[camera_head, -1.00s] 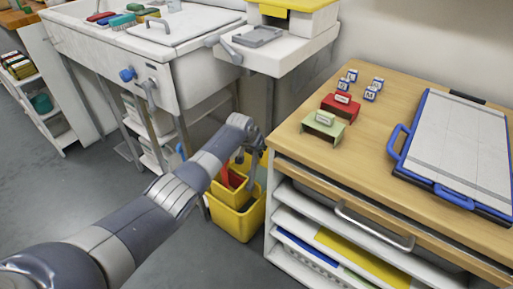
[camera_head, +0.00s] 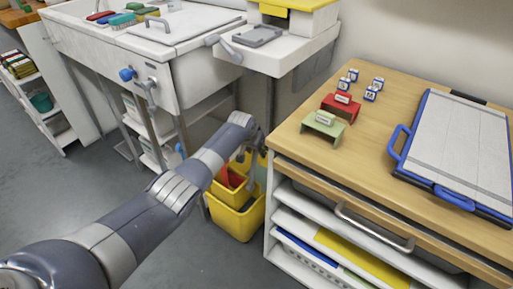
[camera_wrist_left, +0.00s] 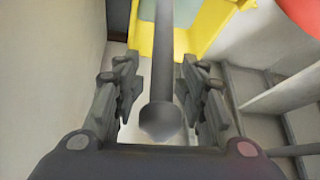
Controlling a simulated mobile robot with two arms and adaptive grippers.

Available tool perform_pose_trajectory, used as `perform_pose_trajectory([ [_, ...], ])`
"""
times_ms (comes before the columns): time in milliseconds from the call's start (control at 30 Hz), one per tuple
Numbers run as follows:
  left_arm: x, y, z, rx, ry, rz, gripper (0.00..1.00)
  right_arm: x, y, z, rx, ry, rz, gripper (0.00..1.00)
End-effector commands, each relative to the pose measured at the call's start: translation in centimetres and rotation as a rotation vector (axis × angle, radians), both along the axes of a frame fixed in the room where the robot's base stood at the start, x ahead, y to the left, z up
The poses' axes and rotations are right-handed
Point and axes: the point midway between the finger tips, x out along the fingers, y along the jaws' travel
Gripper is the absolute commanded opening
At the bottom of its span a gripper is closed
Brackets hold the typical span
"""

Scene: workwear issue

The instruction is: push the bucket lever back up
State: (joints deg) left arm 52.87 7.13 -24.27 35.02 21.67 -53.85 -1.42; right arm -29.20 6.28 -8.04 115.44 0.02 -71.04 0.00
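The yellow bucket (camera_head: 238,221) stands on the floor between the sink unit and the wooden-topped cabinet. A grey rod with a rounded end, apparently the bucket lever (camera_wrist_left: 161,112), runs down the middle of the left wrist view. My left gripper (camera_head: 256,146) is above the bucket, at the cabinet's left side, and partly covers it. In the wrist view its two fingers stand apart on either side of the rod, with gaps visible on both sides. In the head view the lever is hidden or too small to make out. My right gripper is out of view.
The cabinet (camera_head: 285,140) is close to the right of my left gripper. The sink unit (camera_head: 185,75) and a white side shelf (camera_head: 285,62) are behind. A red item (camera_head: 227,180) shows at the bucket. The grey floor (camera_head: 60,205) at left is open.

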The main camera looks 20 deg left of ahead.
Motion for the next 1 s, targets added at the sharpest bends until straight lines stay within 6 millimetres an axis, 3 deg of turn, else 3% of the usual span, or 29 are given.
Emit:
perform_pose_trajectory([
  [467, -1.5, 0.1, 2.4, 0.0, -0.001, -0.001, 0.38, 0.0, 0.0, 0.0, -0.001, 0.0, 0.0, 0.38],
  [1000, -5.0, 0.4, 8.6, 0.0, -0.003, -0.001, 0.38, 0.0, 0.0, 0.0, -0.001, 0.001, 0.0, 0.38],
])
